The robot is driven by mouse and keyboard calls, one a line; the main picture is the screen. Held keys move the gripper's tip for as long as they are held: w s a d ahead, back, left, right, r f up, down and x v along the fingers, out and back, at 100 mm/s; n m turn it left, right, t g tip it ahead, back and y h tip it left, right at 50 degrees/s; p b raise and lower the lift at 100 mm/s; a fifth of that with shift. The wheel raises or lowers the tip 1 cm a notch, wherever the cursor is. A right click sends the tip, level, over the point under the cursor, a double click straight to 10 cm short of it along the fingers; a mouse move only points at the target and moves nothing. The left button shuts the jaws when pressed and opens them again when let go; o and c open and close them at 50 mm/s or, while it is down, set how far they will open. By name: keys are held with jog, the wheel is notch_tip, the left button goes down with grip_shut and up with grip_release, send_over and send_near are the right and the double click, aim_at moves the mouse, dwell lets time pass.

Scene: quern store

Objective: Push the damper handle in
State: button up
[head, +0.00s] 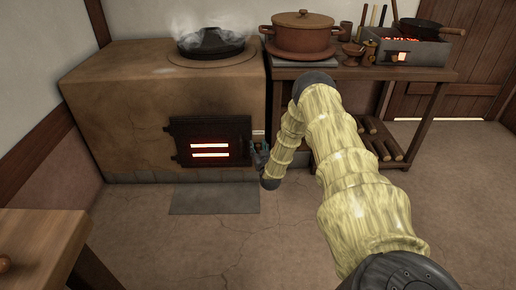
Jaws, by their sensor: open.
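The clay stove (105,112) stands at the left with a black fire door (210,124) in its front; two slots in the door glow. My arm reaches forward, and my small bluish gripper (259,153) is open at the stove's front, just right of the fire door. A small pale piece (258,132) shows right above the gripper; I cannot tell whether it is the damper handle. No damper handle can be made out clearly, and my gripper and arm cover part of that area. I cannot tell whether the gripper touches anything.
A steaming black pot (212,42) sits on the stove. A wooden table (440,74) to the right bears a clay pot (302,36) and a glowing brazier (420,52). A grey slab (214,198) lies before the stove. A wooden table corner (40,240) stands front left.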

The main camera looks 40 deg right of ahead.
jog(key=v, duration=1.2)
dwell(0.4)
jog(key=s+a+f+n+g+y, duration=0.1)
jog(key=s+a+f+g+y, duration=0.2)
jog(key=a, duration=0.6)
jog(key=s+a+f+n+g+y, duration=0.15)
jog(key=s+a+f, duration=0.3)
jog(key=a, duration=0.45)
jog(key=s+a+f+n+g+y, duration=0.1)
jog(key=s+a+f+g+y, duration=0.2)
jog(key=a, duration=0.7)
jog(key=s+a+n+g+y, duration=0.1)
jog(key=s+a+g, duration=0.4)
jog(key=s, duration=0.9)
jog(key=s+a+n+g+y, duration=0.1)
jog(key=s+a+g, duration=0.2)
jog(key=s+a, duration=0.75)
jog(key=s+d+r+p, duration=0.1)
jog(key=s+r+p, duration=0.1)
jog(key=r+p, duration=1.7)
jog(key=s+d+r+p, duration=0.2)
jog(key=r+p, duration=1.7)
jog(key=shift+s, duration=0.2)
